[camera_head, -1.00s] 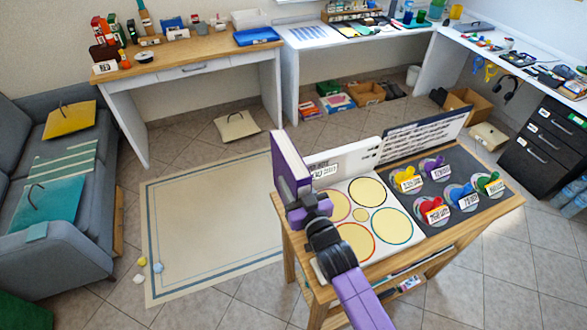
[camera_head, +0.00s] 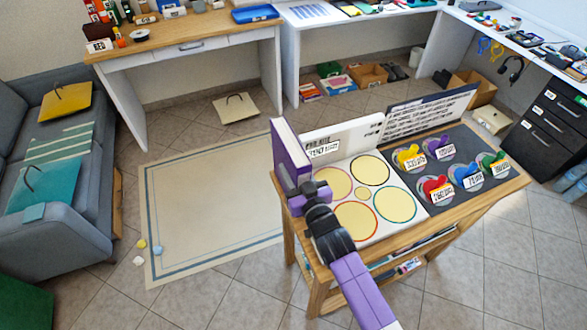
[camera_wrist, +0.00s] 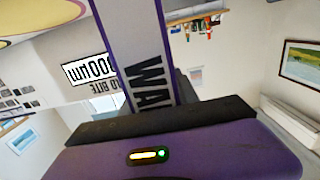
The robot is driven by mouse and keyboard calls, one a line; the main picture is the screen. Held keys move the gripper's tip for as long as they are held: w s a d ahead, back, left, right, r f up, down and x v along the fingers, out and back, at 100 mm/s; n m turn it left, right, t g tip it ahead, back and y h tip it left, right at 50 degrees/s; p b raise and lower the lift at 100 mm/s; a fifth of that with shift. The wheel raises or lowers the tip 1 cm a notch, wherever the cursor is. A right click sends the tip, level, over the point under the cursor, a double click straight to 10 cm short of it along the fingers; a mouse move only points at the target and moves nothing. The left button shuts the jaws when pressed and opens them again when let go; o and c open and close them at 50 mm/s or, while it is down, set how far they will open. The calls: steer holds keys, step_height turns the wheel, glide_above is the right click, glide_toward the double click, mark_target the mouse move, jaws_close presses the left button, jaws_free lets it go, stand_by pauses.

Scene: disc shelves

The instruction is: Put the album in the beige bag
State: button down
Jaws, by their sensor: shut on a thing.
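The album (camera_head: 291,155) is a thin purple-and-white upright slab at the left end of the wooden table. My gripper (camera_head: 303,188) is shut on its lower part. In the wrist view the album's spine (camera_wrist: 146,65), with dark lettering, rises from the dark jaws; its lower end is hidden by them. A beige bag (camera_head: 236,109) with a dark handle lies on the floor beyond the rug, in front of the wooden desk, well apart from the album.
The wooden table (camera_head: 440,219) bears a white board with coloured circles and a dark mat (camera_head: 425,193) with several coloured discs. Yellow (camera_head: 65,101) and teal (camera_head: 44,185) bags lie on the sofa.

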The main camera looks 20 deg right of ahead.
steer(key=shift+r, duration=0.2)
steer(key=c, duration=1.3)
jaws_free()
steer(key=shift+f, duration=0.3)
steer(key=o, duration=0.4)
steer(key=shift+s+r+b, duration=0.15)
steer(key=shift+s+b, duration=0.05)
steer(key=shift+s, duration=1.8)
steer(key=shift+s+r+b, duration=0.15)
steer(key=shift+s+b, duration=0.05)
steer(key=shift+s, duration=1.85)
steer(key=shift+s+r+b, duration=0.15)
steer(key=shift+s+b, duration=0.05)
steer(key=shift+s, duration=1.8)
